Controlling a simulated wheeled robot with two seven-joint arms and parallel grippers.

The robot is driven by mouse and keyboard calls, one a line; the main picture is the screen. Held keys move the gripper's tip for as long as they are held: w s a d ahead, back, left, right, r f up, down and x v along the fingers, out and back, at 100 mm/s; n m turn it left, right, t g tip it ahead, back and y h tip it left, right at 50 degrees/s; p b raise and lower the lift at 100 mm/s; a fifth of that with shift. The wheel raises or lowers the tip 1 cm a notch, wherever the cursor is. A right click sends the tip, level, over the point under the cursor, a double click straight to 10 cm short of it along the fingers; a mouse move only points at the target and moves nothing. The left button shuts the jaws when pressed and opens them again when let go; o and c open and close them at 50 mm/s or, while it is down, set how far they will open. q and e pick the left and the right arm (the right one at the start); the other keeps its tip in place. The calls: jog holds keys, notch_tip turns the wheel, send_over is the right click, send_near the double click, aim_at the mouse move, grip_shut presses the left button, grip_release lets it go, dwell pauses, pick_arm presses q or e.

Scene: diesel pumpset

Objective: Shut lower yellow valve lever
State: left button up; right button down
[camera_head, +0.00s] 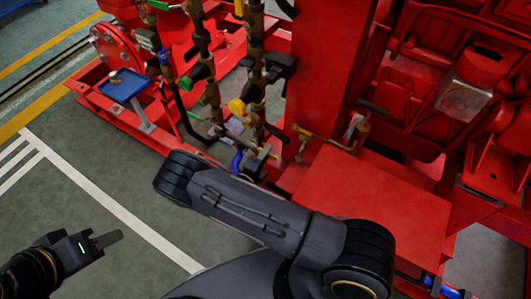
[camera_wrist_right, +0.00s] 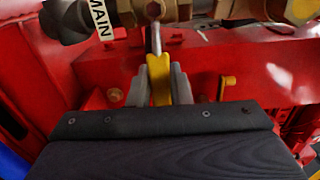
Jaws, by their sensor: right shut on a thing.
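In the right wrist view, a yellow valve lever (camera_wrist_right: 158,78) hangs down from a brass valve body (camera_wrist_right: 155,10) on a metal stem. The two grey fingers of my right gripper (camera_wrist_right: 159,84) are shut on the lever, one on each side. In the head view my right arm crosses the middle, and I cannot make out the right gripper or its lever there. My left gripper (camera_head: 118,237) is at the lower left over the floor, away from the valves. Its fingers appear edge-on, so its opening is unclear.
A red machine frame (camera_head: 365,195) fills the right side. Vertical pipes with valves (camera_head: 205,75) stand at centre, with a yellow fitting (camera_head: 236,106). A blue tray (camera_head: 123,86) stands at upper left. A "MAIN" label (camera_wrist_right: 101,18) is beside the valve. The green floor (camera_head: 80,185) at left is clear.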

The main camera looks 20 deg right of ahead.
jog(key=c, duration=1.3)
grip_release()
jog(key=p+v, duration=0.1)
jog(key=v, duration=0.7)
